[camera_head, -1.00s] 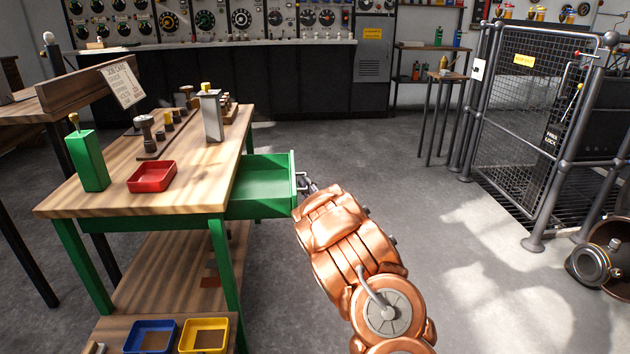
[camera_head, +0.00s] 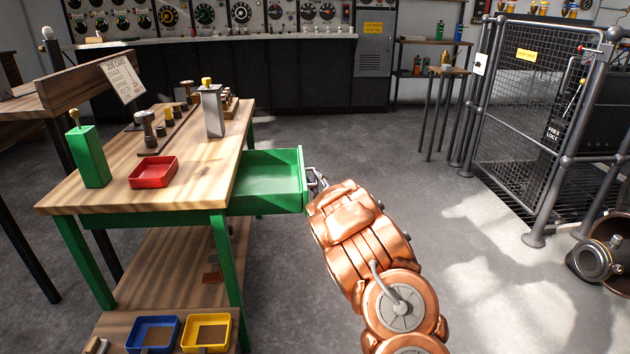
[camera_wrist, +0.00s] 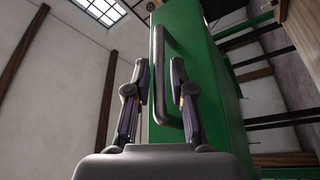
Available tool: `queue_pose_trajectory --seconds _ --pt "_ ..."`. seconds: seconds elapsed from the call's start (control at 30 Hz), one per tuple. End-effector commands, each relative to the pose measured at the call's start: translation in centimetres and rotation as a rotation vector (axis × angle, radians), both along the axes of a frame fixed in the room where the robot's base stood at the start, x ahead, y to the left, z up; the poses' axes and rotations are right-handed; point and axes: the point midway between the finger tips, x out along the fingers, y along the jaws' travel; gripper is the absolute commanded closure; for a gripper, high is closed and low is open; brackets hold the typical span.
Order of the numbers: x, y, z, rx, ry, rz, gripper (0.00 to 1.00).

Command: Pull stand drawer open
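The green stand drawer (camera_head: 270,178) is pulled out from the right side of the green-legged, wood-topped stand (camera_head: 160,203). Its inside shows and looks empty. My gripper (camera_head: 318,182) is at the drawer's outer face, at the grey bar handle. In the wrist view the handle (camera_wrist: 161,70) stands between the two fingers of my gripper (camera_wrist: 160,82), against the green drawer front (camera_wrist: 215,95). The fingers look closed around the bar, though the exact contact is hard to see.
On the stand top are a red tray (camera_head: 153,173), a green block-shaped container (camera_head: 89,157) and a grey upright block (camera_head: 212,112). Blue and yellow bins sit on the lower shelf. A mesh gate (camera_head: 540,100) stands at right.

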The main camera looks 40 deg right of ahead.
Motion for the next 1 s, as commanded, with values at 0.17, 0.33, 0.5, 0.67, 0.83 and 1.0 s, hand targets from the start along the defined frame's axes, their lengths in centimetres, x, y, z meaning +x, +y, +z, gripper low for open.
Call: queue_pose_trajectory --seconds 0.17,0.33,0.5,0.67,0.83,1.0 --pt "-0.5 0.1 -0.2 0.000 0.001 0.000 0.77" --pt "-2.1 0.4 -0.5 0.000 0.003 -0.001 0.77" --pt "-4.0 0.9 -0.9 0.000 0.003 -0.001 0.77" --pt "-5.9 1.4 -1.4 0.000 0.003 -0.001 0.77" --pt "-8.1 1.9 -2.0 0.001 0.004 -0.002 0.77" --pt "-9.9 2.4 -2.4 0.002 0.004 -0.001 0.77"
